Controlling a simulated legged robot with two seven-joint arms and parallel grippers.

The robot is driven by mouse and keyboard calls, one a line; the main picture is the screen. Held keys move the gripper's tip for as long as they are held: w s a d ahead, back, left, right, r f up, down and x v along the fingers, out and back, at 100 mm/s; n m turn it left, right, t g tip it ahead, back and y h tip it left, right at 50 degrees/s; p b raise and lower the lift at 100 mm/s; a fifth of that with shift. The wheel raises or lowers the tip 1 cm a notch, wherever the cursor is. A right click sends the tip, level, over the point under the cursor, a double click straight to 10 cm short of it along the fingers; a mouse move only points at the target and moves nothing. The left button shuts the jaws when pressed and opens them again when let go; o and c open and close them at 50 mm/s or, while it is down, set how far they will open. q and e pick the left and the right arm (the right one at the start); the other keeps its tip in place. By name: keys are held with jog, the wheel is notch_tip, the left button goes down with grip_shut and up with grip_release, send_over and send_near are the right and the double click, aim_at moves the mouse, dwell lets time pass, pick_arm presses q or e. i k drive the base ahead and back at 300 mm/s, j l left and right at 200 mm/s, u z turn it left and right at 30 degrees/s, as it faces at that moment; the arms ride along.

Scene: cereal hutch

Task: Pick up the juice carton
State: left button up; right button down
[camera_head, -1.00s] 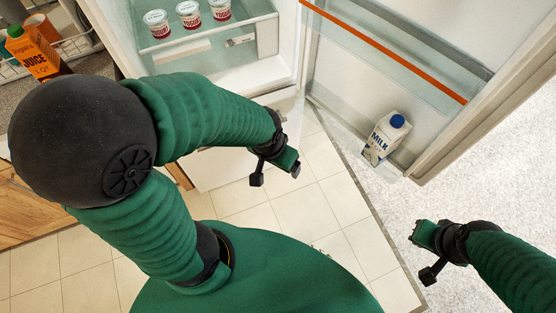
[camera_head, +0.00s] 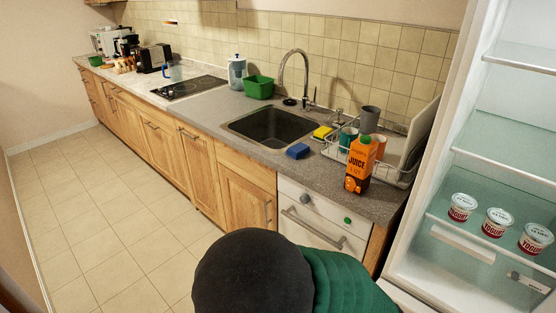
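The orange juice carton (camera_head: 360,165) stands upright on the grey counter, near its right end and in front of the dish rack. It has a dark picture low on its front and a green cap. Part of my own arm shows at the bottom middle, below the counter front and apart from the carton. Neither of my grippers is in the picture.
A dish rack (camera_head: 404,178) with cups stands behind the carton. A blue sponge (camera_head: 298,151) lies to its left, by the sink (camera_head: 272,127). The open fridge (camera_head: 420,246) with three yogurt cups, one of them a yogurt cup (camera_head: 497,222), bounds the right side.

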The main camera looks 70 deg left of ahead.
aim_at(361, 158)
jog(key=u, duration=1.55)
